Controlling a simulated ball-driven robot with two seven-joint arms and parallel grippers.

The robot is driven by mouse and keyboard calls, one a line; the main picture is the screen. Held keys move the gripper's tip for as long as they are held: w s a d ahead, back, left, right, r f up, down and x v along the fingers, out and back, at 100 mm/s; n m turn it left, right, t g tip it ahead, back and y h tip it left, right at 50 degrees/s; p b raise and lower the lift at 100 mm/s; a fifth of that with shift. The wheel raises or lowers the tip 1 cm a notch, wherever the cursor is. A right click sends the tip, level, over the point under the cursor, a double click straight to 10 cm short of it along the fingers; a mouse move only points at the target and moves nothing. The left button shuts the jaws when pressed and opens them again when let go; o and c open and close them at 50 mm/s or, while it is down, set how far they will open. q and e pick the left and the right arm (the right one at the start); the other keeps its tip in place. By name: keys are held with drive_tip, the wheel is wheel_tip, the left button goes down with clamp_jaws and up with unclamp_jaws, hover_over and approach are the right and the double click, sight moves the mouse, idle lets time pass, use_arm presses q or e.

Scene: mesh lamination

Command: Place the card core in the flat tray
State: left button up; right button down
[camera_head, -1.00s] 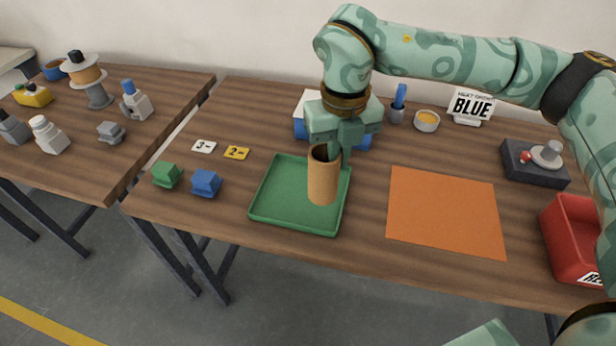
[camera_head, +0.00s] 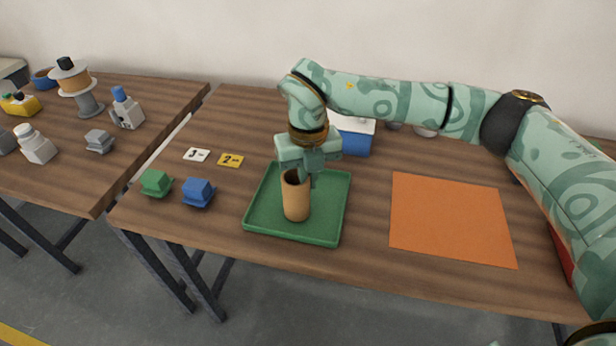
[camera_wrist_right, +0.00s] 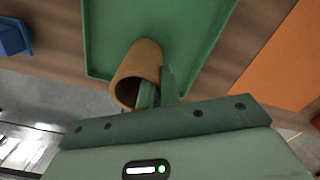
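The card core (camera_head: 296,200) is an upright brown tube with an open top. It stands in or just above the flat green tray (camera_head: 335,215); I cannot tell whether its base touches the tray floor. My right gripper (camera_head: 304,176) is at the core's upper rim, shut on its wall. In the right wrist view, one finger of the gripper (camera_wrist_right: 158,92) is inside the mouth of the core (camera_wrist_right: 139,62) and the other is outside. The tray (camera_wrist_right: 185,35) shows beyond it. My left gripper is not in view.
A blue block (camera_head: 198,192) and a green block (camera_head: 156,183) sit left of the tray, with two number cards behind them. An orange sheet (camera_head: 450,218) lies to the right. A blue-and-white box (camera_head: 356,139) stands behind. My right arm covers the table's back right.

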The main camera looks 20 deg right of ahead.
drive_tip(key=shift+f, duration=0.15)
drive_tip(key=c, duration=1.6)
unclamp_jaws()
wheel_tip(320, 180, up, 12)
drive_tip(key=p, duration=0.3)
drive_tip(key=shift+r, duration=0.2)
